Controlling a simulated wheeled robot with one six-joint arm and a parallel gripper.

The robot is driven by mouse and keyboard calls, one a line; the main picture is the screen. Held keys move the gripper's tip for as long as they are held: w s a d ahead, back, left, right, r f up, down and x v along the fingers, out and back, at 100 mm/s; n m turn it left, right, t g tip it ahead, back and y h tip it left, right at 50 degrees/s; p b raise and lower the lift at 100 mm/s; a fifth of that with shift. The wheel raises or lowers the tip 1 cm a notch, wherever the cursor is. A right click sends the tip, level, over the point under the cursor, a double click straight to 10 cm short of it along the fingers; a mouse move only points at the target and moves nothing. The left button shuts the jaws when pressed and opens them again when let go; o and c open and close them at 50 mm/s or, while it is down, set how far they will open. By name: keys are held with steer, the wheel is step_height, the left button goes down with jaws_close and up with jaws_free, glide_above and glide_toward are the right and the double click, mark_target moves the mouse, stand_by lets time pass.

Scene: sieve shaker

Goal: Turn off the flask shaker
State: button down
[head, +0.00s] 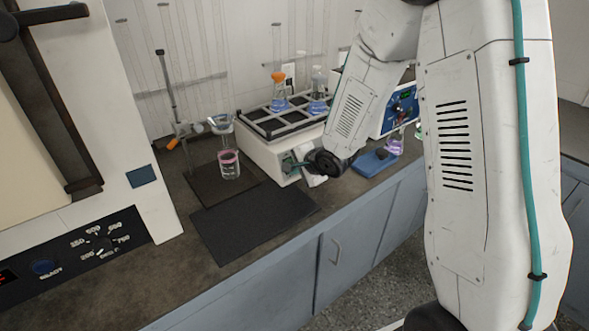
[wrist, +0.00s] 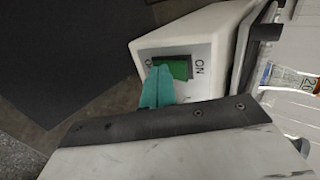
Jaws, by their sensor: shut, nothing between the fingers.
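The flask shaker (head: 262,157) is a white box with a dark gridded tray on top, standing on the bench in the head view. Its front panel (wrist: 207,82) fills the middle of the wrist view, with a green rocker switch (wrist: 178,68) in a dark frame. "ON" is printed to the right of the switch; a label on its left is partly hidden. My gripper (wrist: 159,69) has teal fingers, shut and empty, with the tips at the switch's lower left edge. I cannot tell whether they touch it. In the head view my gripper (head: 291,167) is at the shaker's front panel.
Flasks with blue liquid (head: 279,101) stand in the shaker tray. A beaker with pink liquid (head: 229,165) stands to the left, by a clamp stand (head: 172,95). A blue-fronted device (head: 401,108) stands to the right. A black mat (head: 250,222) in front is bare.

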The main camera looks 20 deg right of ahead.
steer(key=shift+r, duration=0.75)
